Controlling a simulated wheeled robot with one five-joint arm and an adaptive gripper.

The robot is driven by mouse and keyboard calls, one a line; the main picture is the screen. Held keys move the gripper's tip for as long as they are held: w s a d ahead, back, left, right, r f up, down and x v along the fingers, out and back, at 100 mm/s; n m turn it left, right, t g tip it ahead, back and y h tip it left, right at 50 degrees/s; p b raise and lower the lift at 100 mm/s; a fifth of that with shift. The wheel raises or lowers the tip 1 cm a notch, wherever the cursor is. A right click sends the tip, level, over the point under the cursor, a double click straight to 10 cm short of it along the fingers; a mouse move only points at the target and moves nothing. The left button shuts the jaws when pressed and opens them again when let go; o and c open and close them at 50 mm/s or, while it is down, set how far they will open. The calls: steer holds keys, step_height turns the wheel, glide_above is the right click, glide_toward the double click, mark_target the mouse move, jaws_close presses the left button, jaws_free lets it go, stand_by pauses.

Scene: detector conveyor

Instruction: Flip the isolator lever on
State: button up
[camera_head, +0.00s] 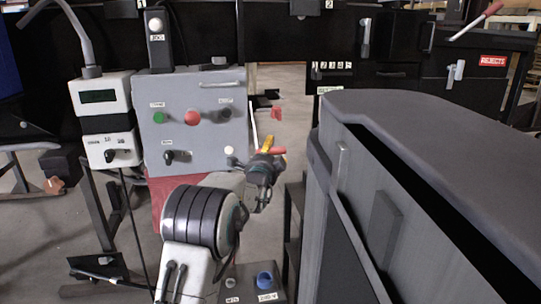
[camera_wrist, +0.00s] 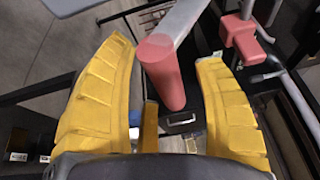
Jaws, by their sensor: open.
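The isolator lever has a grey shaft and a red grip (camera_wrist: 165,75). In the wrist view the grip lies between the two yellow fingers of my gripper (camera_wrist: 165,52), with gaps on both sides. My gripper is open around it and not closed on it. In the head view my gripper (camera_head: 266,146) is at the lower right edge of the grey control box (camera_head: 205,85), and the red grip (camera_head: 275,151) shows beside its yellow finger. The lever's pivot is hidden.
A red bracket (camera_wrist: 240,35) is right of the lever in the wrist view. A large dark grey housing (camera_head: 440,130) fills the right side of the head view. Another red-tipped lever (camera_head: 478,21) stands near the REJECTS sign (camera_head: 493,61). Open floor shows behind my gripper.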

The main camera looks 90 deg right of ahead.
steer(key=shift+c, duration=0.3)
jaws_close()
steer(key=shift+r, duration=0.1)
stand_by(0.4)
